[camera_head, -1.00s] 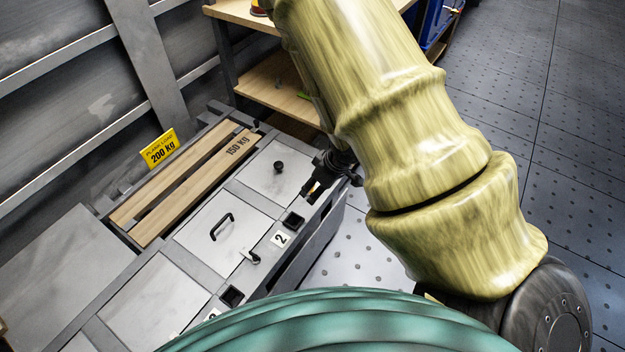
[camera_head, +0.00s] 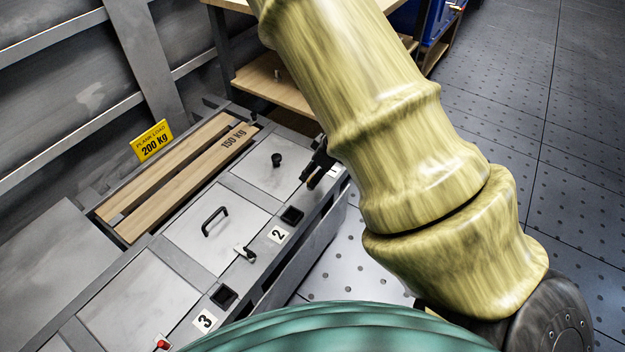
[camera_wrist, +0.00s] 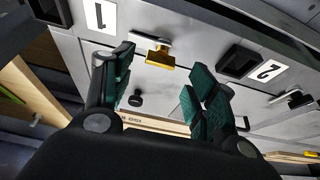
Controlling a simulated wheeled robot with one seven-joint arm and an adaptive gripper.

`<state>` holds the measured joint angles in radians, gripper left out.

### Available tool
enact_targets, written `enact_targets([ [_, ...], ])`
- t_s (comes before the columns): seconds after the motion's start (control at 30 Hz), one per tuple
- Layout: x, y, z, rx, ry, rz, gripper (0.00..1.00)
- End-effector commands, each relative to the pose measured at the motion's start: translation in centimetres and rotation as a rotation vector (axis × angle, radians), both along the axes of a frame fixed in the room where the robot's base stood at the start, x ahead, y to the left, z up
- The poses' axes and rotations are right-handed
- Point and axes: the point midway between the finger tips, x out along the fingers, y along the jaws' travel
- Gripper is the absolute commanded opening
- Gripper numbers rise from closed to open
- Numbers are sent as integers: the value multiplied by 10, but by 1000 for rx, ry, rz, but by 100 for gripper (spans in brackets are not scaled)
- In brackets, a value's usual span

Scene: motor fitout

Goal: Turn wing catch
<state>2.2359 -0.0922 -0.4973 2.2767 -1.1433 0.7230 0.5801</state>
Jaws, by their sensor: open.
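A yellow wing catch (camera_wrist: 160,57) on a silver mount sits at the panel edge near label 1 in the wrist view. My gripper (camera_wrist: 165,65) is open, with its green-padded fingers on either side of the catch in that view and no visible contact. I cannot tell how far above it they are. In the head view my gripper (camera_head: 314,178) is dark and partly hidden by my arm, at the far front corner of the bench. A second catch (camera_head: 245,253), silver and black, is beside label 2 (camera_head: 278,234). A red catch (camera_head: 162,344) is near label 3 (camera_head: 205,320).
The panels carry a black knob (camera_head: 277,159) and a black handle (camera_head: 215,220). Dark square sockets (camera_head: 292,215) line the front edge. Wooden planks (camera_head: 180,180) lie behind, and a wooden shelf (camera_head: 275,85) stands beyond. Perforated floor (camera_head: 560,200) is open on the right.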

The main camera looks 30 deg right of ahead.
Motion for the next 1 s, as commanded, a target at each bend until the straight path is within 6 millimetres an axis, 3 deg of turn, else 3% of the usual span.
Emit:
enact_targets([
  [0.03, 3, 1, -10, 0, 1, 2, 57],
  [0.23, 10, 4, -28, 0, 0, 1, 57],
  [0.67, 13, 6, -33, 0, -1, 0, 57],
  [0.9, 13, 6, -33, 0, -1, 0, 15],
  [1.0, 13, 6, -33, 1, -1, 0, 12],
])
